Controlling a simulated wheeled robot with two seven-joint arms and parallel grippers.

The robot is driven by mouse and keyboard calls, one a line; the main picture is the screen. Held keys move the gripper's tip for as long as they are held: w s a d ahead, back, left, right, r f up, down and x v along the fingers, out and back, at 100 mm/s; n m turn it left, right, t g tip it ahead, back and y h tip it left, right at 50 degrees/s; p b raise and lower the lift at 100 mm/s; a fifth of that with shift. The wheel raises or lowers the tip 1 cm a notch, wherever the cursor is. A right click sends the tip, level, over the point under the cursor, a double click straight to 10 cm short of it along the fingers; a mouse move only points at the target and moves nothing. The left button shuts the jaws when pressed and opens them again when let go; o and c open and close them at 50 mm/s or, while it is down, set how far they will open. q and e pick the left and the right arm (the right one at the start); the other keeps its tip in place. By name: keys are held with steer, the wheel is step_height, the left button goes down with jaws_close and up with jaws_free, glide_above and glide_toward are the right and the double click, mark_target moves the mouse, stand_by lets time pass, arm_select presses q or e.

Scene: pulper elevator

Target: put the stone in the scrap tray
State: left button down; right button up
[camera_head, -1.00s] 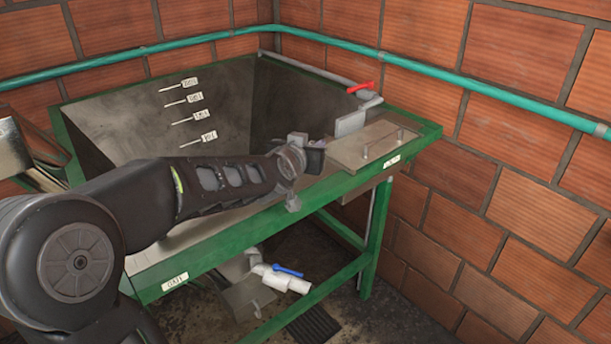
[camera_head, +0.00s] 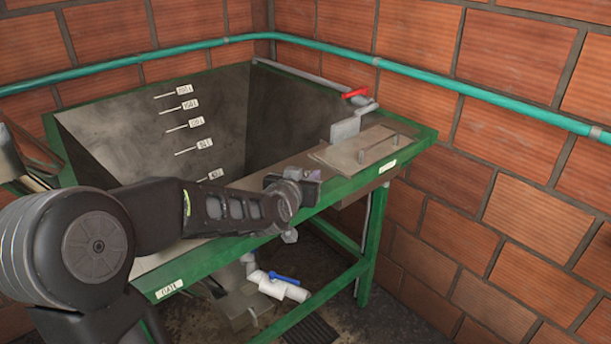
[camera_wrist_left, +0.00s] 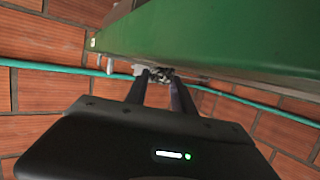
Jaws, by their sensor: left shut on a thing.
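My left gripper (camera_head: 314,182) is at the green front rim of the tank, just left of a flat metal plate with two posts. In the left wrist view its two fingers (camera_wrist_left: 158,82) are shut on a small speckled grey stone (camera_wrist_left: 161,73), held at the fingertips beneath a green beam. In the head view the stone is too small and covered to make out clearly. I cannot pick out the scrap tray for certain. The flat plate (camera_head: 352,150) lies on the rim's right end, above a small white label.
The green-framed tank (camera_head: 150,120) is open, with level marks on its back wall. A red-handled valve (camera_head: 355,94) stands at its right. A blue-handled white valve (camera_head: 280,286) hangs below. A teal pipe (camera_head: 430,79) runs along the brick walls.

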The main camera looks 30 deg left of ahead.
arm_select(q)
steer(key=shift+f, duration=0.1)
steer(key=c, duration=1.1)
jaws_free()
steer(key=shift+o, duration=0.2)
